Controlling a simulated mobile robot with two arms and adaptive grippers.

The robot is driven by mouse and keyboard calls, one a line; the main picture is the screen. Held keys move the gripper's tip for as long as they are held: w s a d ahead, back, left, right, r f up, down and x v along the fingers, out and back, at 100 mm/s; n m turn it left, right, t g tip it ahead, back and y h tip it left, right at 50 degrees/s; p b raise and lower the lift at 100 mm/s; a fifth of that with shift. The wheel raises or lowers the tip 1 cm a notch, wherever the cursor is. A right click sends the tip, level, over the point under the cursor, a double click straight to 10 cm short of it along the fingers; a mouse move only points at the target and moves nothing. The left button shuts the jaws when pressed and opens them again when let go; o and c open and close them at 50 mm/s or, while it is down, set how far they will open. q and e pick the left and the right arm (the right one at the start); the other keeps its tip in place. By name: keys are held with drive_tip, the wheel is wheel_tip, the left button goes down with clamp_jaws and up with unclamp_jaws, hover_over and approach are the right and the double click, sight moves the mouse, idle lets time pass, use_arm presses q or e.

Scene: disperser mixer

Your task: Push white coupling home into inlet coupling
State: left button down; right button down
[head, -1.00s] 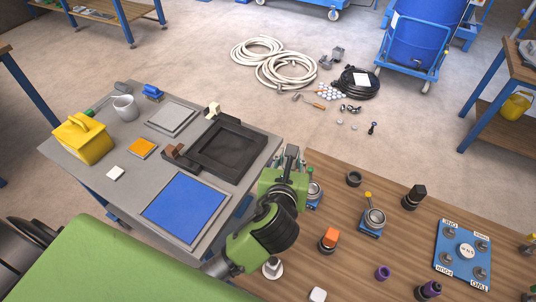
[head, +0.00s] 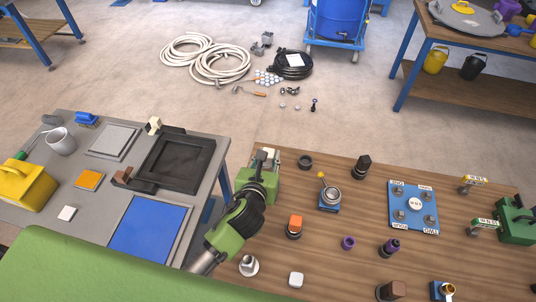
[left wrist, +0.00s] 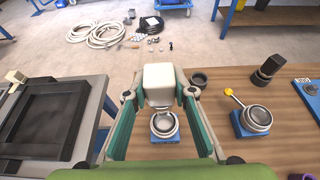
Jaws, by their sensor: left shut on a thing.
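My left gripper (left wrist: 160,94) is shut on the white coupling (left wrist: 160,85), a pale block with rounded edges. The gripper also shows in the head view (head: 265,158), above the left edge of the wooden table. In the left wrist view a round metal coupling on a blue base (left wrist: 165,125), apparently the inlet coupling, lies just below the white one in the picture. The white coupling hides part of its far side. I cannot tell whether the two touch. In the head view my gripper and arm mostly cover this spot. My right gripper is not in view.
A metal fitting with a yellow-knobbed lever (head: 330,196) stands to the right. A dark ring (head: 305,162) and a black fitting (head: 363,167) are behind. An orange-topped piece (head: 295,226) is nearer. The grey table (head: 215,150) is at left.

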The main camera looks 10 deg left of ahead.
sight(268, 168)
use_arm(q)
drive_tip(key=shift+f+b, duration=2.05)
drive_tip(key=shift+f, duration=0.75)
drive_tip(key=shift+p, duration=0.35)
drive_tip(key=shift+p, duration=0.7)
drive_tip(key=shift+f+b, duration=1.35)
drive_tip(key=shift+f, duration=0.7)
drive_tip(key=c, duration=1.6)
unclamp_jaws()
drive_tip(key=shift+s, duration=0.15)
